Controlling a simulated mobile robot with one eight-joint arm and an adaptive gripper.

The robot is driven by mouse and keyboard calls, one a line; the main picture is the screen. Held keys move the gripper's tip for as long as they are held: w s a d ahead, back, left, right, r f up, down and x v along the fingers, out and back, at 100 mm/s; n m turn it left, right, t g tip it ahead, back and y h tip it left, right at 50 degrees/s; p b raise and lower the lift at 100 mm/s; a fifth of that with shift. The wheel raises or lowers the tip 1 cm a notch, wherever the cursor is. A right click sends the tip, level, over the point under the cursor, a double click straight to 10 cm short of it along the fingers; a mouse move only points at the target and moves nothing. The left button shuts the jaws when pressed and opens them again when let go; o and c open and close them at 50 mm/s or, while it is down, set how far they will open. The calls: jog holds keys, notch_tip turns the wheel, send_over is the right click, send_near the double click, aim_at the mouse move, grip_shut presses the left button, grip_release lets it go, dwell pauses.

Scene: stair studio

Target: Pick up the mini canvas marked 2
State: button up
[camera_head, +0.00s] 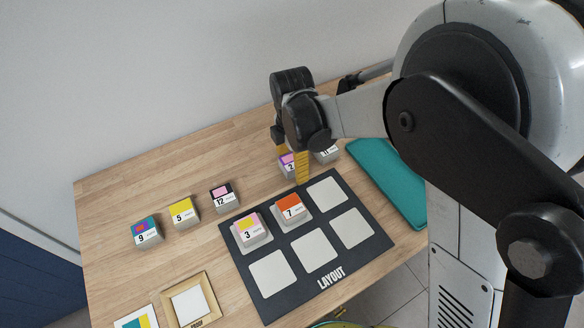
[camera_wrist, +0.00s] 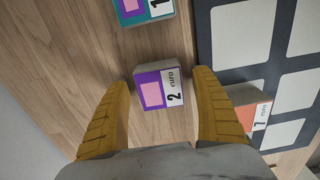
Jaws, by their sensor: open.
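The mini canvas marked 2 (camera_wrist: 160,88) is a small block with a purple and pink picture and a white strip. In the wrist view it lies between the tips of my open gripper (camera_wrist: 163,85), with gaps on both sides. In the head view my gripper (camera_head: 290,160) points down at the back of the table. The canvas marked 2 (camera_head: 287,163) shows partly behind a yellow finger there. I cannot tell the exact height of the fingertips over the table.
Another canvas (camera_head: 327,155) stands close to the right of it. The dark layout board (camera_head: 332,269) lies in front, holding canvases 3 (camera_head: 248,234) and 7 (camera_head: 289,210). Canvases 9 (camera_head: 147,234), 5 (camera_head: 182,214) and 12 (camera_head: 223,198) stand to the left.

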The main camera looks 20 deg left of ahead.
jog(key=shift+f, duration=0.1)
jog(key=c, duration=1.2)
